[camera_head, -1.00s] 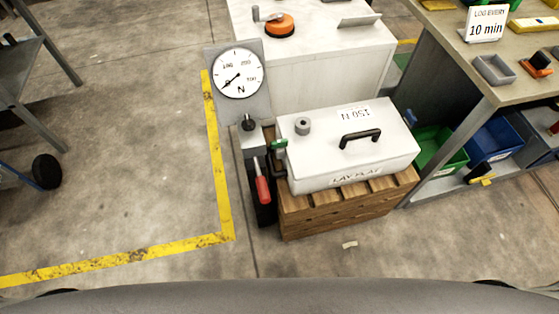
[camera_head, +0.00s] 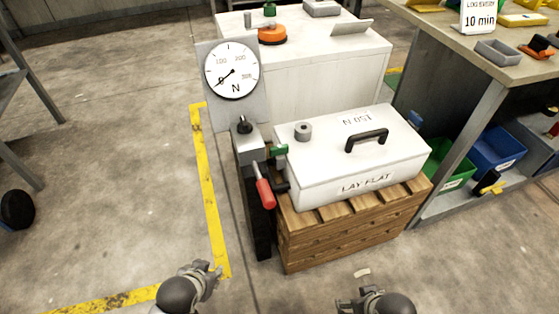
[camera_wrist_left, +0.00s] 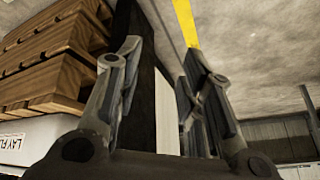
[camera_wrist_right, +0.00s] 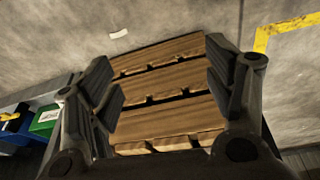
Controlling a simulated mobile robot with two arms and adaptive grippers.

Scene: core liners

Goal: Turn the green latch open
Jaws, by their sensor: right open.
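The small green latch (camera_head: 279,149) is at the left end of the white box (camera_head: 330,180), near a grey cylinder (camera_head: 303,131) on the lid. A red-handled lever (camera_head: 265,193) stands just left of it, below the round dial gauge (camera_head: 232,70). My left gripper (camera_head: 212,270) is low in the head view, in front of the stand and apart from the latch. Its fingers are spread and empty in the left wrist view (camera_wrist_left: 163,55). My right gripper (camera_head: 362,298) is at the bottom edge, in front of the crate; the right wrist view (camera_wrist_right: 160,85) shows it open and empty.
The box rests on a slatted wooden crate (camera_head: 345,238). A white cabinet (camera_head: 320,75) stands behind. A workbench (camera_head: 450,45) with green (camera_head: 460,178) and blue bins is at the right.

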